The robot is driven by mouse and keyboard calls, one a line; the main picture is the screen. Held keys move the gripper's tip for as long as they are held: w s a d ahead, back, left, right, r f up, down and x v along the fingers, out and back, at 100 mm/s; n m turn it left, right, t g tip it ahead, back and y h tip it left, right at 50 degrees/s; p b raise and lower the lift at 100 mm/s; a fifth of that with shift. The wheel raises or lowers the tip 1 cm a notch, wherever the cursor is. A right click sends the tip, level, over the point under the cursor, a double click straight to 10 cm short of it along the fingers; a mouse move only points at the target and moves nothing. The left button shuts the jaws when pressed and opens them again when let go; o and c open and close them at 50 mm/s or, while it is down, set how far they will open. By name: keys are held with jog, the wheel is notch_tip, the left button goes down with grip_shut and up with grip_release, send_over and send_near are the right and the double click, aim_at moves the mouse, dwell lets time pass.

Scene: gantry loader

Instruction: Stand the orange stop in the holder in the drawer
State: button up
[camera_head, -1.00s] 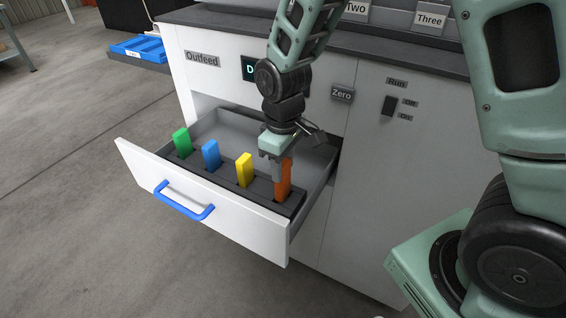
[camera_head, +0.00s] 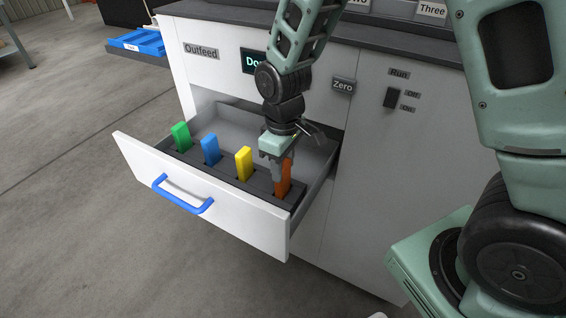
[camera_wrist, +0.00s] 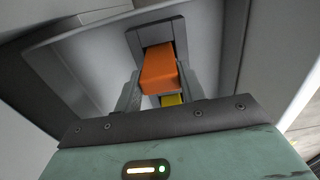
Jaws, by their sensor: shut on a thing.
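The orange stop (camera_head: 284,180) stands upright at the right end of the dark holder (camera_head: 219,174) in the open drawer (camera_head: 205,197). Its lower end is at the holder's rightmost slot; how deep it sits I cannot tell. My gripper (camera_head: 277,166) points down over it and is shut on its upper part. In the wrist view the orange stop (camera_wrist: 159,69) lies between my two fingers (camera_wrist: 157,88), with the grey holder around its far end.
Green (camera_head: 181,136), blue (camera_head: 210,149) and yellow (camera_head: 243,163) stops stand in the holder to the left. The drawer has a blue handle (camera_head: 183,197) and side walls close to my gripper. The cabinet front (camera_head: 365,150) rises behind. The drawer's rear floor is clear.

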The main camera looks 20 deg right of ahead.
jog(key=shift+f, duration=0.1)
jog(key=shift+f, duration=0.45)
jog(key=o, duration=1.4)
notch_tip(320, 180, up, 18)
jog(key=p, duration=0.1)
jog(key=shift+f+p, duration=0.25)
jog(key=shift+p, duration=0.15)
notch_tip(320, 180, up, 8)
jog(key=p, duration=0.7)
jog(key=shift+p, duration=0.35)
